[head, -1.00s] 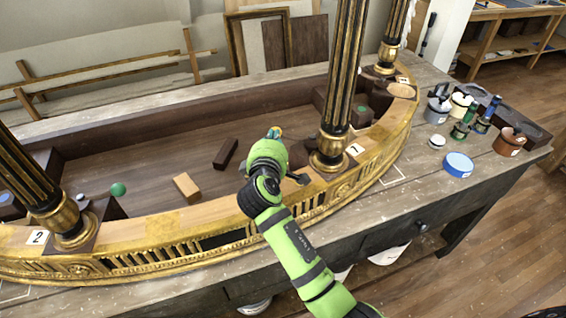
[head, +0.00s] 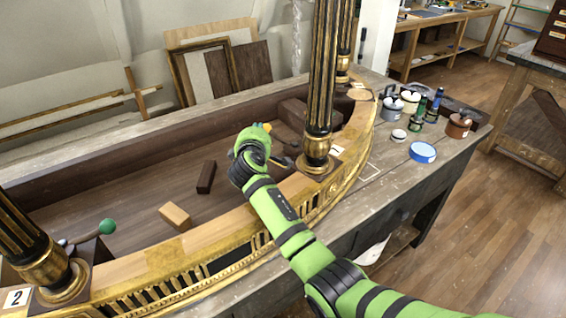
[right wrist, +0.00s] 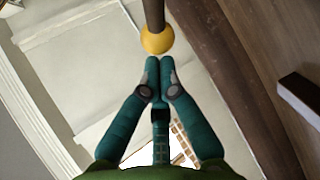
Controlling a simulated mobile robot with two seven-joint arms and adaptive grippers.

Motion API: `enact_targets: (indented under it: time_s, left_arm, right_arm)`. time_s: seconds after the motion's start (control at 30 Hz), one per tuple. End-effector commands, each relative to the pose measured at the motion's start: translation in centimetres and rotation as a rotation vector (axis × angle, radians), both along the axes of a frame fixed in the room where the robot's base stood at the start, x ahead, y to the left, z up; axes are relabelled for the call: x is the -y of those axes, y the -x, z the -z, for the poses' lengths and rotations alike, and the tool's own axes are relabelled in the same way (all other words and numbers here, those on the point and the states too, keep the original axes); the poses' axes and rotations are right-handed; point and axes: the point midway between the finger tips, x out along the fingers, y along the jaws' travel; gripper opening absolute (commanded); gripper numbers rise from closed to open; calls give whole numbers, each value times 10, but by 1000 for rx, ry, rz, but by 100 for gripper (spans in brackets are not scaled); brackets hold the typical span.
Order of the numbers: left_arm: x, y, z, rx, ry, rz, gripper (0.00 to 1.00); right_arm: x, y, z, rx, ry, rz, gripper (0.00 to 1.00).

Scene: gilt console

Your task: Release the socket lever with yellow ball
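The yellow ball (right wrist: 156,40) on a dark lever stem is just beyond my right fingertips in the right wrist view. In the head view a small yellow bit of it (head: 267,127) shows past my wrist. My right gripper (right wrist: 160,64) has its teal fingers brought together at the tips. The ball is in front of the tips, not between them; whether they touch cannot be told. In the head view my green wrist hides the fingers and most of the lever. My left gripper is not in view.
A gilt column (head: 319,90) stands right of my wrist. A green-ball lever (head: 107,227) is near the left column (head: 35,250). A light block (head: 175,216) and dark block (head: 206,177) lie inside the curved gilt frame. Pots and a blue lid (head: 422,152) are at right.

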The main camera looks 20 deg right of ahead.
Motion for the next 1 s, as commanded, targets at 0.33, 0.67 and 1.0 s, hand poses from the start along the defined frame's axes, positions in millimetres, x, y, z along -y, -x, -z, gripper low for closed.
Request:
enact_targets:
  time_s: [0.33,0.67,1.0]
  left_arm:
    - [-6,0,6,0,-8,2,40]
    - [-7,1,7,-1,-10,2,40]
    - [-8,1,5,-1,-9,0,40]
  right_arm:
    - [8,-11,1,-1,-1,-1,0]
    - [9,-12,1,-1,-1,-1,0]
    - [9,-12,-1,0,0,-1,0]
